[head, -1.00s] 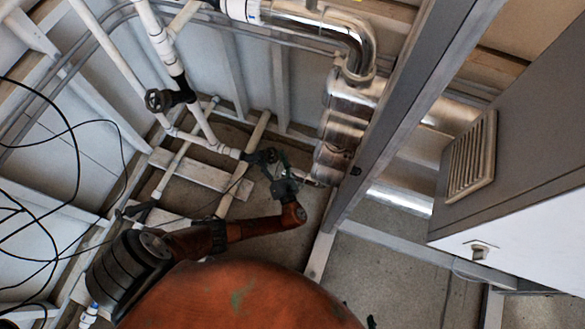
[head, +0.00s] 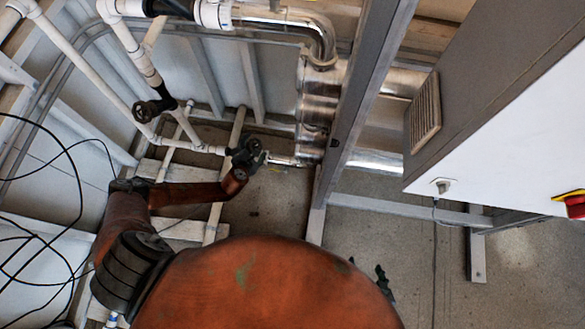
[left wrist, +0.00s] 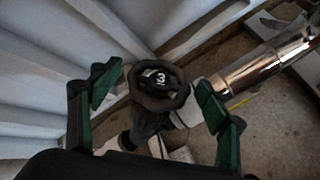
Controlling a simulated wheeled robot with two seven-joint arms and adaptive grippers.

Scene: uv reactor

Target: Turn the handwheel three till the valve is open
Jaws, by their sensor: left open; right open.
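Handwheel three (left wrist: 160,84) is a dark round wheel with a white 3 on its hub, seen nearly face on in the left wrist view. My left gripper (head: 248,154) is open, its two green-padded fingers on either side of the wheel in the left wrist view. I cannot tell whether they touch the rim. In the head view the gripper largely covers this wheel at the end of the low white pipe. My right gripper (head: 383,281) shows only partly beyond my orange body, open and with nothing visible in it.
Another dark handwheel (head: 153,108) sits on the white piping to the upper left. A shiny metal vessel (head: 313,110) stands right of my left gripper, beside a grey upright post (head: 364,90). A large cabinet (head: 500,110) fills the right. Black cables hang at left.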

